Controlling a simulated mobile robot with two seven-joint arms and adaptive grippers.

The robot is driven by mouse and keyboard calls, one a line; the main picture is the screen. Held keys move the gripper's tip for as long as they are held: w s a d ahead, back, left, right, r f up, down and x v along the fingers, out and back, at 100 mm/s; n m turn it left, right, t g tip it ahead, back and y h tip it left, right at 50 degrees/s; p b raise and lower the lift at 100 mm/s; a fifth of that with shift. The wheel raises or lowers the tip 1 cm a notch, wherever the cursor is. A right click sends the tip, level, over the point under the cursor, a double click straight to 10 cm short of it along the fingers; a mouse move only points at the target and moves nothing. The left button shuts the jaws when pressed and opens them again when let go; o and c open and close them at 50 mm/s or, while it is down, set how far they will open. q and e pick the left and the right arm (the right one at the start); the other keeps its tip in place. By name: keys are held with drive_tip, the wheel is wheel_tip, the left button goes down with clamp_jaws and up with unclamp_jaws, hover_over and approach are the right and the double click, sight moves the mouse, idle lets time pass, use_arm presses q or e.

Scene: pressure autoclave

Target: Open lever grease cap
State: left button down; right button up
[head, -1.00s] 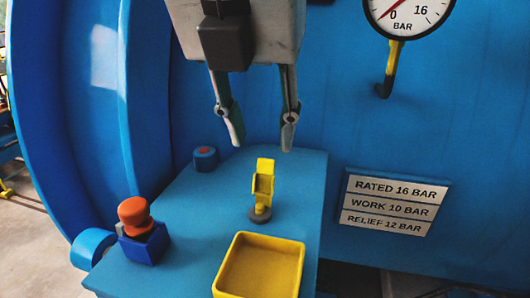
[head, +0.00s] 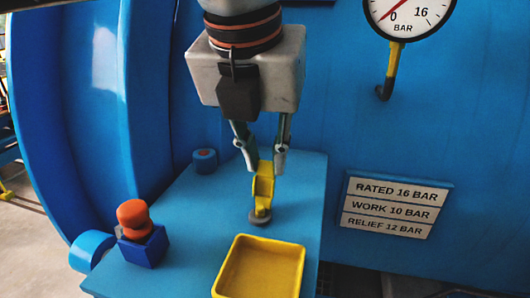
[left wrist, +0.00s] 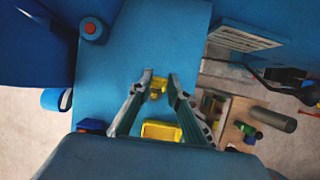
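The grease cap (head: 260,216) is a small grey round base standing on the blue shelf, with a yellow lever (head: 263,188) standing upright from it. The lever also shows in the left wrist view (left wrist: 158,87). My left gripper (head: 266,168) points down from above, with one finger on each side of the lever's upper end. In the left wrist view the fingertips (left wrist: 159,77) flank the yellow part. My right gripper is not in view.
A yellow tray (head: 260,268) stands in front of the cap. An orange-red knob on a blue block (head: 140,235) is at the left, and a small blue button with a red top (head: 205,160) is behind. A gauge (head: 408,15) and rating plate (head: 392,207) are at the right.

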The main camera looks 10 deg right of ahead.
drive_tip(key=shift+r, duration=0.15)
use_arm(q)
drive_tip(key=shift+w, duration=0.1)
drive_tip(key=w+g+p, duration=0.1)
drive_tip(key=p, duration=0.2)
drive_tip(key=d+g+y+p, duration=0.1)
drive_tip(key=g+p, duration=0.1)
drive_tip(key=p, duration=0.2)
drive_tip(key=shift+w, duration=0.4)
drive_tip(key=shift+w+f+g+y+p, duration=0.2)
drive_tip(key=shift+g+y+p, duration=0.2)
drive_tip(key=shift+p, duration=0.25)
drive_tip(key=shift+w+d+f+g+y, duration=0.2)
drive_tip(key=shift+w+f+g+y, duration=0.15)
drive_tip(key=shift+f+g, duration=0.25)
drive_tip(key=shift+w+g, duration=0.15)
drive_tip(key=shift+g, duration=0.45)
drive_tip(key=shift+f, duration=0.1)
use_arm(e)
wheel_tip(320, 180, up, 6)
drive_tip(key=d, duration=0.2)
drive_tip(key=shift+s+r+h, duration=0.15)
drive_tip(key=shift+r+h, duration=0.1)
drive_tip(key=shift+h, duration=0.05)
use_arm(q)
drive_tip(key=shift+p, duration=0.3)
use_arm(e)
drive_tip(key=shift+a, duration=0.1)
